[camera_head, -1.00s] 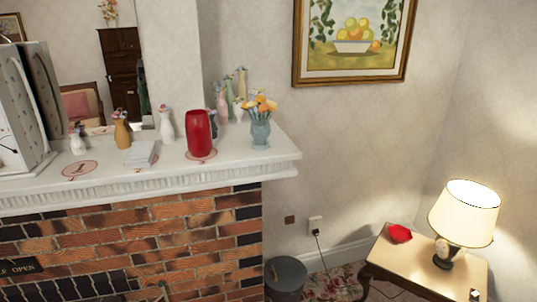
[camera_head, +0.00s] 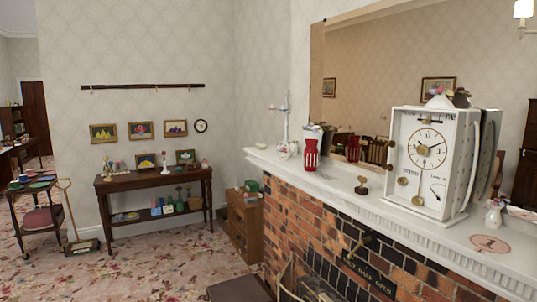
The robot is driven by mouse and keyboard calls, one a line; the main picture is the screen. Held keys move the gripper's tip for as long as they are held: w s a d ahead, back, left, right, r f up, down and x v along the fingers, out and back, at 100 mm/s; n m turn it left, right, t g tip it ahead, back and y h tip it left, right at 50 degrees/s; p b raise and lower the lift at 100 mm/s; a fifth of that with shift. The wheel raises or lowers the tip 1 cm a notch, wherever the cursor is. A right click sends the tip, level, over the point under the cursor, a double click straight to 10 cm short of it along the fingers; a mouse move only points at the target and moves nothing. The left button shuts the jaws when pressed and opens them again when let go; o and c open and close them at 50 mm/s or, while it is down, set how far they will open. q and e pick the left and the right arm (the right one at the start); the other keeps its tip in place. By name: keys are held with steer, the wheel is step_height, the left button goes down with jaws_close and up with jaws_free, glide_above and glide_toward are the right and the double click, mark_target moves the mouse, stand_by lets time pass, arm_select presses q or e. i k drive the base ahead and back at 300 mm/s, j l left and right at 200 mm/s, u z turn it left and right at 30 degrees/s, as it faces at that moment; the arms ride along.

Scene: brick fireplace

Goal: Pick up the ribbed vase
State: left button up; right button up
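A red vase with pale vertical stripes (camera_head: 311,153) stands upright near the far left end of the white mantel (camera_head: 385,204). Its stripes may be ribs, but it is too small to be sure. A white and bluish shape shows just above it, and I cannot tell whether it belongs to the vase. A red reflection of it shows in the mirror (camera_head: 375,75). Neither of my grippers is in view.
A large white clock (camera_head: 426,160) and a small dark ornament (camera_head: 361,185) stand on the mantel, right of the red vase. A brick fireplace (camera_head: 320,225) is below. A dark side table (camera_head: 155,184) stands at the left wall. Patterned carpet is open at lower left.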

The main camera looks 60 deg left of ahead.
mark_target(310, 157)
steer(key=u, duration=1.8)
steer(key=z, duration=0.45)
steer(key=i+j+z, duration=0.15)
steer(key=j+z, duration=0.2)
steer(key=j, duration=0.15)
steer(key=i+j+z, duration=0.1)
steer(key=j+z, duration=0.25)
steer(key=j, duration=0.2)
steer(key=j+z, duration=0.35)
steer(key=j, duration=0.2)
